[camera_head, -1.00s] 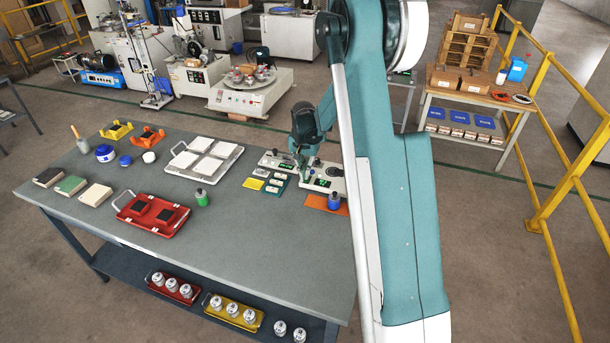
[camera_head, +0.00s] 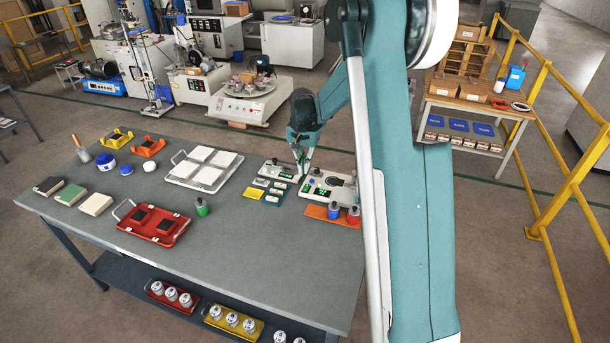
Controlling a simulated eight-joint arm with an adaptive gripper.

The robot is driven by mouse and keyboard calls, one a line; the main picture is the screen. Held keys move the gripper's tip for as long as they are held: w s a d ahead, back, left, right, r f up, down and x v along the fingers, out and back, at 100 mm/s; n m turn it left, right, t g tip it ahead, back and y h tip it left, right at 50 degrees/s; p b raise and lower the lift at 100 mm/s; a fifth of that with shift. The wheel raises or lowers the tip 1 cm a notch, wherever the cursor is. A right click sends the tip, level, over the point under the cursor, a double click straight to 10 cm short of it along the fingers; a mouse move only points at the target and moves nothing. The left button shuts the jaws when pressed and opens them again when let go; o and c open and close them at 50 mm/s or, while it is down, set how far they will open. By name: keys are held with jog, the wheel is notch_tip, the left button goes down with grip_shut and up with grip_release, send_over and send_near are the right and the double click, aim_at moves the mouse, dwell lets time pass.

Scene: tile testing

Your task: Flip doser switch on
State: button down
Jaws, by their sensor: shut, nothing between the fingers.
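Two low white units with green displays lie side by side at the table's right end: a left unit (camera_head: 276,168) and a right unit (camera_head: 334,194). I cannot tell from their looks which is the doser. The switch is too small to make out. My gripper (camera_head: 301,174) points down over the gap between the two units, close to their panels. It is shut and empty. Whether its fingertips touch a panel cannot be told. My arm stands just right of the right unit in the picture.
An orange mat (camera_head: 314,211) with a blue bottle (camera_head: 333,211) and a red bottle (camera_head: 353,216) lies in front of the right unit. Small yellow and green pieces (camera_head: 273,198) lie before the left unit. A white tray (camera_head: 181,178) stands left. The table front is clear.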

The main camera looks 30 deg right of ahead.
jog(key=shift+s+a+r, duration=0.1)
jog(key=shift+a+r, duration=0.05)
jog(key=shift+r, duration=2.25)
jog(key=shift+r, duration=0.1)
jog(key=s+a+r+n+t+b, duration=0.1)
jog(key=s+a+r+n+t, duration=0.1)
jog(key=s+a+r, duration=0.6)
jog(key=s+a+r+n+t+b, duration=0.15)
jog(key=s+a+r, duration=0.35)
jog(key=s, duration=0.6)
jog(key=s+a+f+n+t+b, duration=0.1)
jog(key=s+a+f+n, duration=0.1)
jog(key=s, duration=0.9)
jog(key=s+a+f+n+t+b, duration=0.1)
jog(key=s+a, duration=0.4)
jog(key=s, duration=0.7)
jog(key=shift+a+f+n+t+y+b, duration=0.15)
jog(key=shift+f+n+t+y+b, duration=0.3)
jog(key=shift+n, duration=0.8)
